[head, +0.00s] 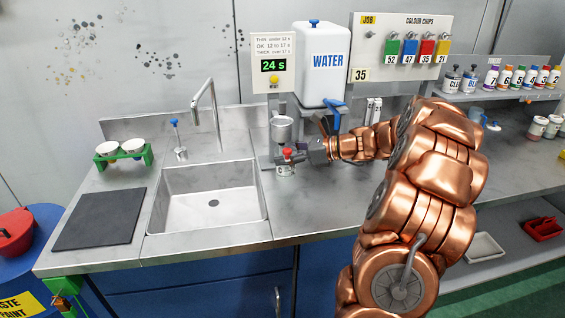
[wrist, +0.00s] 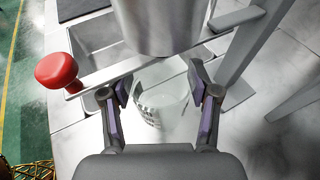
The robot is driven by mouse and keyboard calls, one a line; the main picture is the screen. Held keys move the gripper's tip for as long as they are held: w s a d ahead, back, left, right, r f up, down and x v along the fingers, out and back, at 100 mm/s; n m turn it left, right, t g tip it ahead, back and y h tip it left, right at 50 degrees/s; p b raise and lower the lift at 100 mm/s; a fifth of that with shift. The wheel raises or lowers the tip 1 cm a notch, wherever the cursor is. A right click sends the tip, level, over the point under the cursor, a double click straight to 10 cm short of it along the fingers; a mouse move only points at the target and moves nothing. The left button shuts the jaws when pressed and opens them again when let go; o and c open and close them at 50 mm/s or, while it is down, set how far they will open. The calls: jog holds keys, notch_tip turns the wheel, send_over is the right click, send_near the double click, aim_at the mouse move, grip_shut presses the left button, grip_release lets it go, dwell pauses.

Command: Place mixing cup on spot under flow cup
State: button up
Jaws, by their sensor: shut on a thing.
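The mixing cup is clear, with dark markings on its side; it stands between my fingers in the wrist view (wrist: 163,100). In the head view the mixing cup (head: 286,170) is small and low beside the sink's right edge. My gripper (head: 300,158) is shut on it, with one finger pad on each side in the wrist view (wrist: 160,88). The metal flow cup (head: 282,130) is directly above the mixing cup on its stand, and it fills the top of the wrist view (wrist: 160,22). The spot under the flow cup is mostly hidden by the mixing cup and gripper.
A red knob (head: 288,153) sits close by my gripper, and the flow cup stand's post (wrist: 240,45) is close on the right in the wrist view. The sink (head: 208,197) lies left. A water tank (head: 323,65) stands behind.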

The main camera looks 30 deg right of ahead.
jog(key=shift+w+a, duration=0.25)
jog(key=shift+w, duration=0.15)
jog(key=shift+w+f, duration=0.2)
jog(key=shift+f, duration=1.6)
jog(key=shift+f, duration=0.15)
jog(key=o, duration=1.1)
jog(key=shift+c, duration=0.2)
jog(key=shift+s+d+r, duration=0.2)
jog(key=shift+s+r, duration=0.05)
jog(key=v, duration=1.1)
jog(key=shift+s, duration=0.15)
